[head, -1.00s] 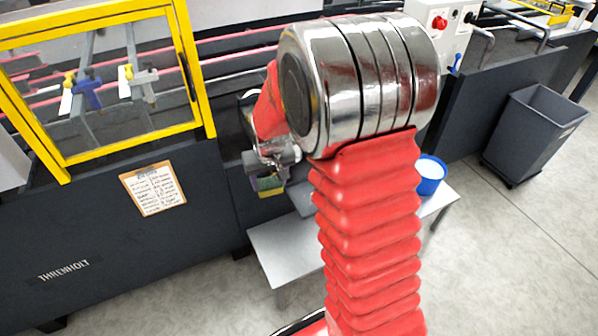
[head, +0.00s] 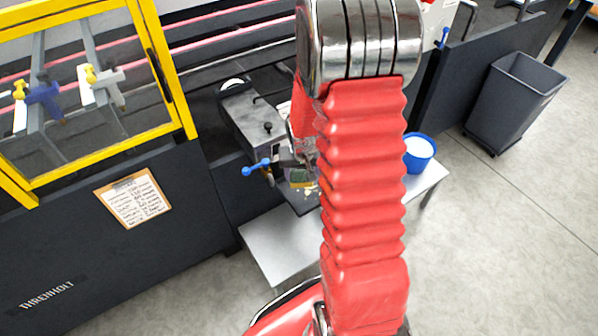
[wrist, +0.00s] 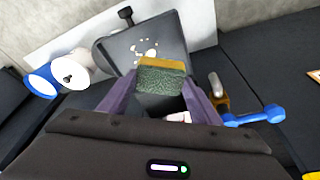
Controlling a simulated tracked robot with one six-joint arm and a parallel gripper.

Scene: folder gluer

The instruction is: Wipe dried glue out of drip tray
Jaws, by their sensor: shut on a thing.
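My gripper (wrist: 150,98) is shut on a sponge (wrist: 162,77) with a green scouring face and a yellow layer. The sponge also shows in the head view (head: 301,176), partly hidden by my arm. The dark drip tray (wrist: 118,50) lies just beyond the sponge in the wrist view, with pale flecks of dried glue (wrist: 148,54) on its floor. In the head view the tray (head: 298,205) sits under the glue unit, with flecks beside the sponge. The sponge overlaps the tray's near part; I cannot tell whether it touches the floor.
A blue-handled valve (head: 257,167) sticks out close left of my gripper; it also shows in the wrist view (wrist: 255,118). A low pale table (head: 275,245) stands below, with a blue tub (head: 420,155) on its right. A yellow-framed guard (head: 165,75) is at left, a grey bin (head: 515,100) at right.

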